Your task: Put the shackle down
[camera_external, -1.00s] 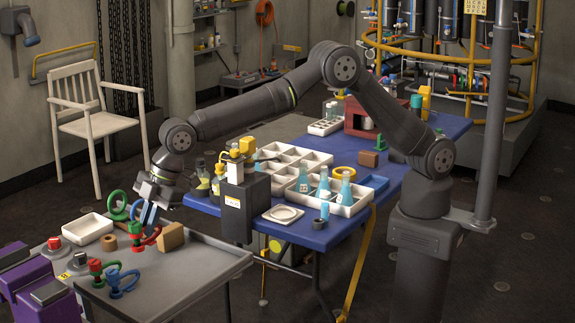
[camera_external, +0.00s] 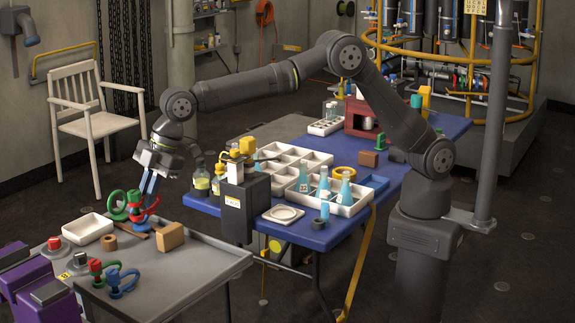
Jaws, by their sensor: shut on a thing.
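My gripper (camera_external: 148,190) points down above the grey table, its blue fingers shut on a red shackle (camera_external: 147,209) with a green part (camera_external: 134,197). The held shackle appears to hang above the tabletop, partly covered by the fingers. A green shackle (camera_external: 114,204) stands just behind and left of it in the picture. Another red shackle with green (camera_external: 96,268) and a blue shackle (camera_external: 121,283) sit near the table's front.
The grey table (camera_external: 190,275) has free room on its right. A white tray (camera_external: 88,228), a brown ring (camera_external: 109,243) and a wooden mallet (camera_external: 170,237) lie near the held shackle. The blue table (camera_external: 290,234) with bottles and a black box (camera_external: 243,210) stands to the right.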

